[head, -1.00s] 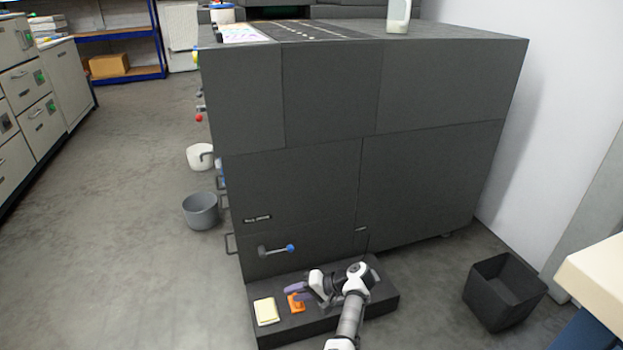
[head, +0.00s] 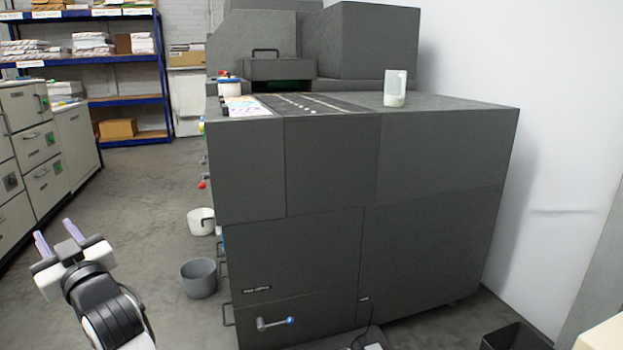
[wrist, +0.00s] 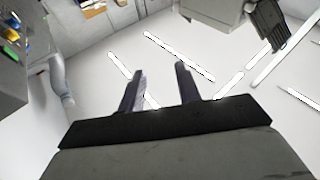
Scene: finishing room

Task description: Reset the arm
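My gripper (head: 55,243) is raised at the lower left of the head view, in free air left of the dark grey machine. Its two purple-grey fingers are apart, with nothing between them. In the wrist view the fingers (wrist: 158,85) also stand apart and empty, against a white surface with bright strips that looks like the ceiling. My arm bends up from the bottom edge of the head view.
The big dark machine (head: 310,170) fills the middle, with a lever handle (head: 275,323) low on its front. A grey bucket (head: 199,280) and a white bucket (head: 201,222) stand beside it. Drawer cabinets (head: 40,160) line the left. Open floor (head: 150,200) lies between.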

